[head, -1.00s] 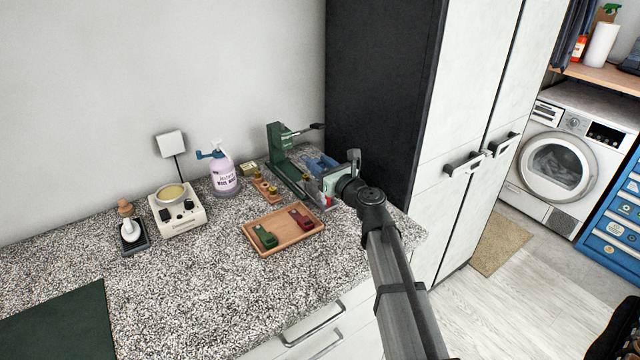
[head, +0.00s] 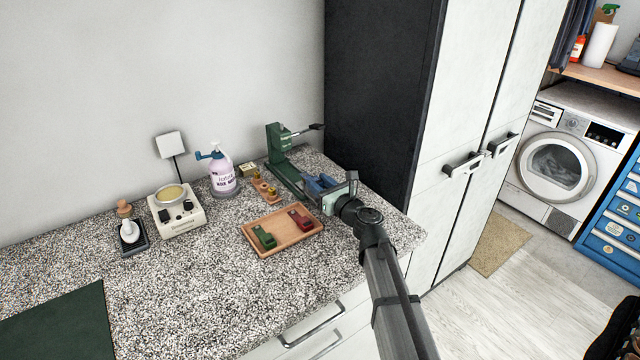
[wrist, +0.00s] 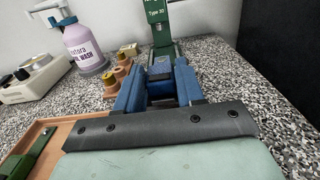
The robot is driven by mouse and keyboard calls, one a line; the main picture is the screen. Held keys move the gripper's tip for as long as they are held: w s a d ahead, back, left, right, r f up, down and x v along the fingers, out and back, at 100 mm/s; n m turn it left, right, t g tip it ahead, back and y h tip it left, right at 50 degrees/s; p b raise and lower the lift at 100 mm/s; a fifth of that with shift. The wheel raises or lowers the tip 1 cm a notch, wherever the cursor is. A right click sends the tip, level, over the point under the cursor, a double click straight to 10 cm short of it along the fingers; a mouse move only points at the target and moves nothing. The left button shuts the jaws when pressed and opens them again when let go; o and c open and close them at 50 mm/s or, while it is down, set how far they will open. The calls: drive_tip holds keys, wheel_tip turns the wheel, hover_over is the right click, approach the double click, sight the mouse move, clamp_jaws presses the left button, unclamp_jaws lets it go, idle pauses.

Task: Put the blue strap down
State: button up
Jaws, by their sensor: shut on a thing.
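My gripper (head: 318,183) is low over the right part of the counter, beside the base of the green press (head: 279,152). In the wrist view my gripper (wrist: 160,84) has its two blue fingers shut on the blue strap (wrist: 160,67). Only a small blue and dark part of the strap shows between the fingers. The green press (wrist: 163,35) stands right behind it. In the head view I cannot tell the strap from the blue fingers. Whether the strap touches the counter or the press base is hidden.
A wooden tray (head: 262,253) with a green strap (head: 264,237) and a red strap (head: 301,219) lies left of my gripper. A dark cabinet side (head: 375,90) rises behind.

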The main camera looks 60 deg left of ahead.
drive_tip(key=o, duration=1.1)
drive_tip(key=shift+f, duration=0.1)
drive_tip(key=shift+o, duration=0.2)
drive_tip(key=d, duration=1.3)
drive_tip(key=shift+d+f, duration=0.15)
drive_tip(key=shift+d, duration=0.25)
